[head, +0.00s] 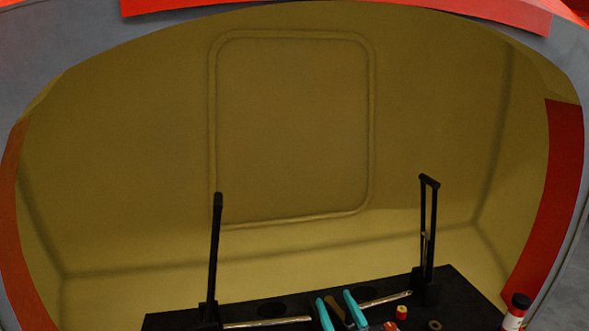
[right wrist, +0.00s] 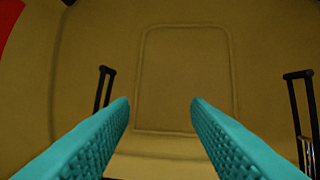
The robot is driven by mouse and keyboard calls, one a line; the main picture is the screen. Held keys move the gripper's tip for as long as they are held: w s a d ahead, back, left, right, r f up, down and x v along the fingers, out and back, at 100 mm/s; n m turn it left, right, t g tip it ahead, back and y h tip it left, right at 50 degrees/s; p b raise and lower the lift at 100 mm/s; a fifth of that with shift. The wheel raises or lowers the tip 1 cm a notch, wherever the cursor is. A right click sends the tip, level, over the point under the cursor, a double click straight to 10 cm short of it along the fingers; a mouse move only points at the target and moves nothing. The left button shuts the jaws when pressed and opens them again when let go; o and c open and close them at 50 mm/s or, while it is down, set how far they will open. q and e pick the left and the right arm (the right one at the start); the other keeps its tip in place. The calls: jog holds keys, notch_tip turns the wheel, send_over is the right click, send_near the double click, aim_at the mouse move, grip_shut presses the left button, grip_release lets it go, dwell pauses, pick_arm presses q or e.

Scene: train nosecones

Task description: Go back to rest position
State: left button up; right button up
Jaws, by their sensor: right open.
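My right gripper (head: 334,296) shows at the bottom edge of the head view as two teal fingers set apart. It also fills the lower part of the right wrist view (right wrist: 160,102), where its ribbed fingers are open with nothing between them. A thin brown thing shows between the fingers in the head view; I cannot tell what it is. My left gripper is not in view.
A yellow-brown nosecone shell (head: 290,130) curves ahead, with red strips on its rim. A black panel (head: 460,290) lies below, with two black uprights, the left one (head: 214,250) and the right one (head: 430,230). A red-and-white bottle (head: 515,312) stands at right.

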jog(key=s+d+f+m+g+h, duration=0.5)
jog(key=s+d+f+g+h, duration=0.25)
jog(key=d+f, duration=0.45)
jog(key=s+f+n+g, duration=0.1)
jog(key=s+f+g, duration=0.4)
jog(key=s, duration=0.5)
jog(key=s+f+n+g, duration=0.2)
jog(key=s+f+g, duration=0.25)
jog(key=s, duration=0.55)
notch_tip(320, 180, down, 27)
jog(key=s, duration=0.1)
jog(key=s+d+f+g, duration=0.1)
jog(key=s+f, duration=0.7)
jog(key=s+d+f+g, duration=0.1)
jog(key=s+d+f, duration=0.1)
jog(key=s+f, duration=0.5)
jog(key=shift+s+d+f, duration=0.3)
jog(key=shift+s+f, duration=0.1)
jog(key=shift+s, duration=0.3)
